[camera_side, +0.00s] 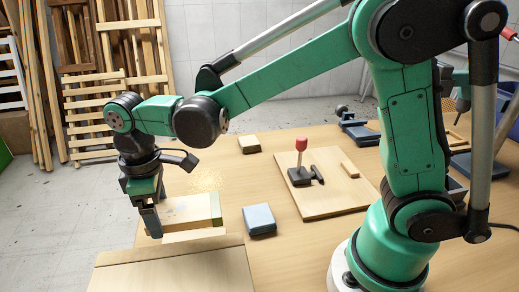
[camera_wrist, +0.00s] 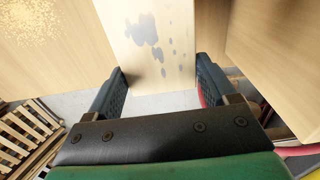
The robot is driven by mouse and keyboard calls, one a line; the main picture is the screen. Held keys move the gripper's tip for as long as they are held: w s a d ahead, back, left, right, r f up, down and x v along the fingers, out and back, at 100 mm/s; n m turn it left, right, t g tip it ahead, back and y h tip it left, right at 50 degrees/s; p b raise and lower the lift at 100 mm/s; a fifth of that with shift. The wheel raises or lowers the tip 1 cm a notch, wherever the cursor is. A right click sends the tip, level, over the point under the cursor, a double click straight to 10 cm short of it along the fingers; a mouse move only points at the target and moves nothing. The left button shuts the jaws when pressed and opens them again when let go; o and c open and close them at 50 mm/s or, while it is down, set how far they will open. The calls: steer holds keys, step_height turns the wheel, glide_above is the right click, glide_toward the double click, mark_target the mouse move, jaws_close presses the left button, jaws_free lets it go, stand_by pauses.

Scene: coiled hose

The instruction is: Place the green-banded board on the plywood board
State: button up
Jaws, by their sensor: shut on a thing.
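The green-banded board (camera_side: 185,209) is pale wood with a green end (camera_side: 216,206) on its right in the side view. My gripper (camera_side: 150,222) points down and is shut on its left end. In the wrist view the held board (camera_wrist: 150,45) runs away between the fingers of my gripper (camera_wrist: 160,90) and shows blue-grey stains; its green band is not seen there. A wide pale board (camera_side: 175,270), which looks like the plywood board, lies at the table's front edge, just below and in front of the held board. I cannot tell whether they touch.
A pale strip (camera_side: 195,236) shows just under the held board. A blue-grey block (camera_side: 259,220) lies close on the right. A board (camera_side: 335,195) with a red-knobbed clamp (camera_side: 301,150) lies farther right. A small block (camera_side: 249,144) stands behind. Sawdust (camera_side: 207,180) marks the table.

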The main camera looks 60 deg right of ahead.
mark_target(167, 236)
steer(key=shift+f, duration=3.45)
steer(key=shift+f, duration=0.1)
steer(key=o, duration=1.2)
steer(key=shift+c, duration=0.2)
step_height(167, 236, up, 11)
steer(key=shift+r, duration=0.2)
steer(key=shift+s+d+r, duration=0.1)
steer(key=shift+d+r, duration=0.1)
steer(key=shift+r, duration=0.3)
steer(key=s+d+m+t, duration=0.6)
steer(key=d+m, duration=0.3)
steer(key=d, duration=0.3)
steer(key=shift+s+d+f+t, duration=0.25)
steer(key=shift+s+f+t, duration=0.15)
steer(key=shift+t, duration=0.2)
